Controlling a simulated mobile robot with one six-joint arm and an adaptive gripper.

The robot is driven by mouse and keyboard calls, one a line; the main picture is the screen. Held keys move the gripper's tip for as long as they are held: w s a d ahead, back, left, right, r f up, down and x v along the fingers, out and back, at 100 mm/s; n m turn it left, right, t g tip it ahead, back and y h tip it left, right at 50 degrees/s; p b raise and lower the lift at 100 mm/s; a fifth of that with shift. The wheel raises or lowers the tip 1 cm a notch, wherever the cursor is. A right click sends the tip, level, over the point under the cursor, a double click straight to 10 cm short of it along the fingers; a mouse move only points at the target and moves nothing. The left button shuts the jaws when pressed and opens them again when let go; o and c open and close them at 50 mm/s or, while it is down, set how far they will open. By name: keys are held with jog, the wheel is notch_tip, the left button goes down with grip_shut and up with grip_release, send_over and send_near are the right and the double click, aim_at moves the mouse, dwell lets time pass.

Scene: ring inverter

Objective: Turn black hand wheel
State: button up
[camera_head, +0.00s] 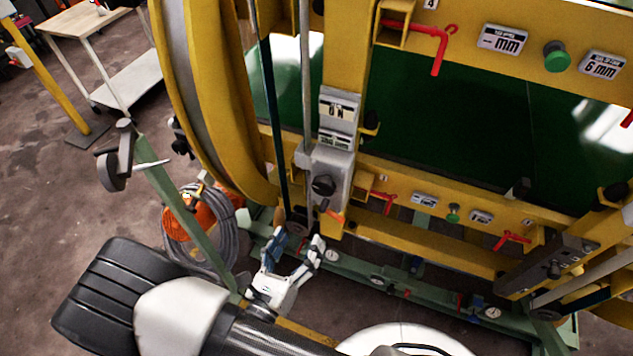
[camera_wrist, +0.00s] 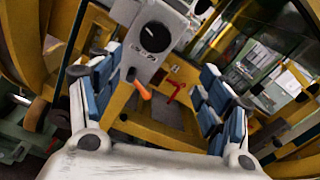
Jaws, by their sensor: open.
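The black hand wheel (camera_head: 323,185) shows as a round black knob on the front of a grey housing (camera_head: 333,165) on the yellow frame. In the wrist view the black hand wheel (camera_wrist: 154,37) is near the top, above and between the fingers. My gripper (camera_head: 297,243) is below and slightly left of it in the head view, apart from it. In the wrist view my gripper (camera_wrist: 158,90) has its blue-padded fingers spread wide with nothing held between them.
An orange-tipped lever (camera_head: 335,214) sits under the wheel; this orange tip (camera_wrist: 143,91) shows between the fingers. A red handle (camera_head: 384,200) is to the right. Coiled grey hose (camera_head: 200,232) and a green rail (camera_head: 370,273) lie lower down. A cart (camera_head: 125,82) stands back left.

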aim_at(322, 190)
jog(key=shift+n, duration=0.3)
jog(key=x, duration=0.5)
jog(key=b+x, duration=0.1)
jog(key=x, duration=0.5)
jog(key=b+x, duration=0.1)
jog(key=x, duration=0.5)
jog(key=shift+w+a+f, duration=0.2)
jog(key=shift+a, duration=0.1)
jog(key=shift+c, duration=0.6)
jog(key=c, duration=0.9)
